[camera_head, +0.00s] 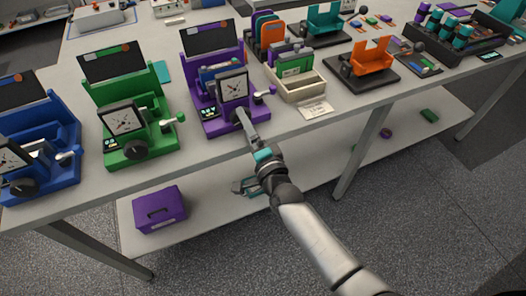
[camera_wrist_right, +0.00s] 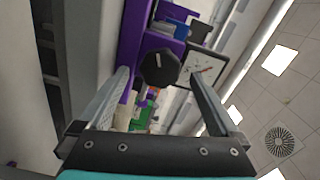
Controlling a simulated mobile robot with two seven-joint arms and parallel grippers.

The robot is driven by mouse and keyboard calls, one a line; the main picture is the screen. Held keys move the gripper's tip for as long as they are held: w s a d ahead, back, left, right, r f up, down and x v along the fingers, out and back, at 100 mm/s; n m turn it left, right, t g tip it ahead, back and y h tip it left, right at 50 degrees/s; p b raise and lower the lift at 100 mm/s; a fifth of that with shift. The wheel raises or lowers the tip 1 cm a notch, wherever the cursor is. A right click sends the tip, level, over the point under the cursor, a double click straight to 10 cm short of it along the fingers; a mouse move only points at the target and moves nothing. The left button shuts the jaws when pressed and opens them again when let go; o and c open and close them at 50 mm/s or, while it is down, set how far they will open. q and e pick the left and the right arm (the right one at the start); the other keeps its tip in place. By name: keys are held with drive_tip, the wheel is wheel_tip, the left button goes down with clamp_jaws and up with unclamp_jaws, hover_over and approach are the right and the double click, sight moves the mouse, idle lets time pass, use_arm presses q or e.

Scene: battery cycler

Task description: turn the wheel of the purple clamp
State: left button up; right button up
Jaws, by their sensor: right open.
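The purple clamp (camera_head: 222,119) stands at the front edge of the bench, with a square dial, a small display and a light-handled lever on its right. Its dark wheel (camera_wrist_right: 160,67) faces forward and shows whole in the right wrist view; in the head view it is mostly hidden by my fingers. My right gripper (camera_head: 243,120) reaches up from below to the wheel. In the right wrist view my right gripper (camera_wrist_right: 158,80) is open, with one finger on each side of the wheel and gaps between; I cannot tell any contact. My left gripper is not in view.
A green clamp (camera_head: 137,146) and a blue clamp (camera_head: 58,180) stand to the left. A cream rack of cards (camera_head: 297,90) and an orange holder (camera_head: 369,62) stand to the right. A purple box (camera_head: 159,208) lies on the lower shelf.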

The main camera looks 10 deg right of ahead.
drive_tip(key=p+v, duration=0.1)
drive_tip(key=v, duration=1.2)
drive_tip(key=shift+s, duration=0.3)
drive_tip(key=shift+d, duration=0.1)
